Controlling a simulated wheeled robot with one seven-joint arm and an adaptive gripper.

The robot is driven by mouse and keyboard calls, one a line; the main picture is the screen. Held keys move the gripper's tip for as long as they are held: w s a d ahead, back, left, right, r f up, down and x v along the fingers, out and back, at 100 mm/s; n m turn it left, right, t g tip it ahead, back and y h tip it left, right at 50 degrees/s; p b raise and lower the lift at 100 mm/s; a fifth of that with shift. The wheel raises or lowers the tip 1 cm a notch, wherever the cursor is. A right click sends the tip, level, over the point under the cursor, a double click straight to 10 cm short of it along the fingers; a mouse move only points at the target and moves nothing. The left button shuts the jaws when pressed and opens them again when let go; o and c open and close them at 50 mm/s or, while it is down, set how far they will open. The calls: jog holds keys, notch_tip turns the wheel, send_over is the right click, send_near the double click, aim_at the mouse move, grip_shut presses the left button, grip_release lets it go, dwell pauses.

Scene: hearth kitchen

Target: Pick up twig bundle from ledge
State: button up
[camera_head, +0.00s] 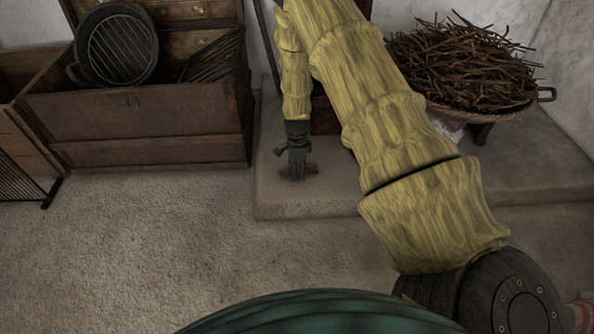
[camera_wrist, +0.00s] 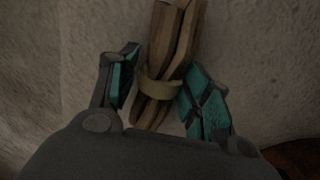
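The twig bundle (camera_wrist: 172,50) is a small brown bundle of sticks with a tan band around its middle. In the head view it lies on the pale stone ledge (camera_head: 330,196), and its ends (camera_head: 311,168) show beside my gripper. My gripper (camera_head: 297,172) points down over it. In the wrist view my gripper (camera_wrist: 160,88) is open, with one teal-padded finger on each side of the bundle near the band. A small gap shows on the left; the right finger is very close, and I cannot tell whether it touches.
A wide pan heaped with dark twigs (camera_head: 465,65) stands on the ledge at right. A wooden chest (camera_head: 140,125) with a round grill pan (camera_head: 118,45) and a black rack stands at left. The carpet-like floor (camera_head: 150,250) in front is clear.

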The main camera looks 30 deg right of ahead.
jog(key=c, duration=0.5)
jog(key=shift+c, duration=0.2)
jog(key=shift+r, duration=0.15)
